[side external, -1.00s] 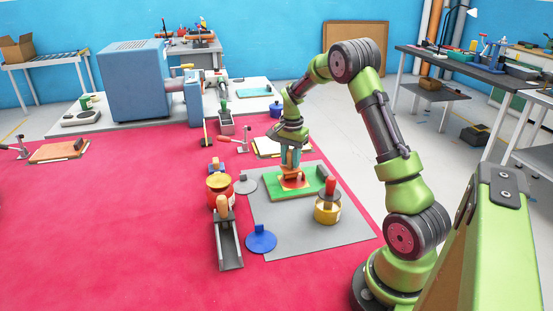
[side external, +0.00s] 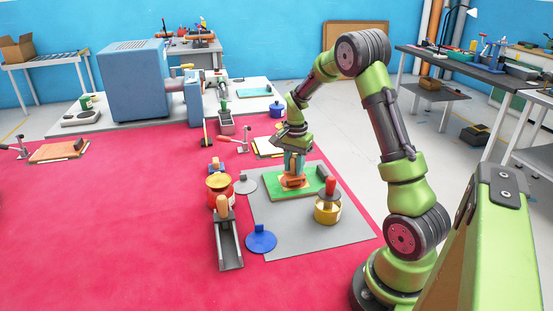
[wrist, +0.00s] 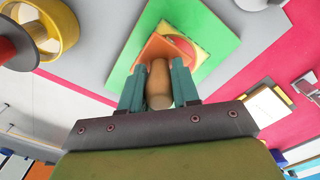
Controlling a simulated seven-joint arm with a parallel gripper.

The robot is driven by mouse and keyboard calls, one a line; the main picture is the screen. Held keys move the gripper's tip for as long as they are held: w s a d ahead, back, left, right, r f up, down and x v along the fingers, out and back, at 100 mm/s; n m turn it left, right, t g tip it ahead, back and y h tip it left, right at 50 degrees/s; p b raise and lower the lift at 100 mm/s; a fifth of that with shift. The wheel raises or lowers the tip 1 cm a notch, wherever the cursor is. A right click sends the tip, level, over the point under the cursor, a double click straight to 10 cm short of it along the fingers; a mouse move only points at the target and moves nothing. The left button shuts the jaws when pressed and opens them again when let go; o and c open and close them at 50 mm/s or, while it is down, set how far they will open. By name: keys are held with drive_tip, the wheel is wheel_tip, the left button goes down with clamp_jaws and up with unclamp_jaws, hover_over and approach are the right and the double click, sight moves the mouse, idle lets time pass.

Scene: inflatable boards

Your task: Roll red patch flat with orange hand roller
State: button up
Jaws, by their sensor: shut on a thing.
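My gripper (side external: 294,166) has its teal fingers shut on the wooden handle of the orange hand roller (wrist: 158,88). It also shows in the wrist view (wrist: 159,72). The roller's orange part (wrist: 152,48) is over the green board (wrist: 213,30), near its middle. A small part of the red patch (wrist: 190,42) and some yellow show beside the roller. The rest of the patch is hidden. The green board in the side view (side external: 312,188) lies on a grey mat (side external: 285,230). I cannot tell whether the roller touches the patch.
A grey disc (side external: 245,184), a blue disc (side external: 261,239), a red pot (side external: 219,190) and a metal trough (side external: 228,245) lie left. The mat's front is clear.

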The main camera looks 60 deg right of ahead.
drive_tip(key=shift+s+a, duration=0.3)
drive_tip(key=shift+r, duration=3.55)
